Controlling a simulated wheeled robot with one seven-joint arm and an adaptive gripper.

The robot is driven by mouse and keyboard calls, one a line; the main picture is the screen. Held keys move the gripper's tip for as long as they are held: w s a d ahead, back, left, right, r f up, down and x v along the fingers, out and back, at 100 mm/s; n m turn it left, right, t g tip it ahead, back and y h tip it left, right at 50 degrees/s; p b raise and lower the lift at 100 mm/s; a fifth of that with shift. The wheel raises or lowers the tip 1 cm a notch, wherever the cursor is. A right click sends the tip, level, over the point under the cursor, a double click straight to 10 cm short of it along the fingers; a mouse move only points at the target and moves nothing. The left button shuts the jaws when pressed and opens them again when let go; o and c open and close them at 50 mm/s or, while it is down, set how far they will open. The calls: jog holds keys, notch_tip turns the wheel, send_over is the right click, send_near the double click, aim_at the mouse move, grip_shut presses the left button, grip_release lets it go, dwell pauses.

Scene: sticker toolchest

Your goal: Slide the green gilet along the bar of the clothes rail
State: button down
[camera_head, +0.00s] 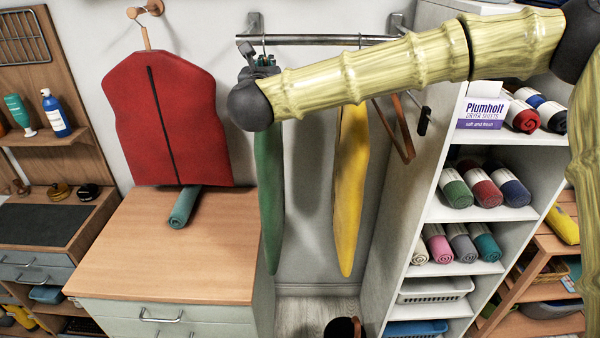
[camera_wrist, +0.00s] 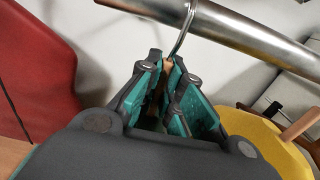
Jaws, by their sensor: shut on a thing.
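The green gilet (camera_head: 268,200) hangs edge-on near the left end of the clothes rail's metal bar (camera_head: 315,40), partly hidden by my arm. Its hanger hook (camera_wrist: 185,32) loops over the bar (camera_wrist: 245,45) in the wrist view. My gripper (camera_head: 264,62) is just below the bar. In the wrist view, my gripper (camera_wrist: 168,65) is shut on the hanger's wooden neck (camera_wrist: 166,66), under the hook. The gilet's body is hidden by the gripper there.
A yellow gilet (camera_head: 349,190) hangs to the right, with a bare wooden hanger (camera_head: 395,130) beyond it. A red gilet (camera_head: 165,120) hangs on a wall peg at left. A wooden-topped drawer unit (camera_head: 140,245) stands below left; white shelves (camera_head: 440,215) stand at right.

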jog(key=c, duration=1.5)
grip_release()
jog(key=shift+s, duration=0.1)
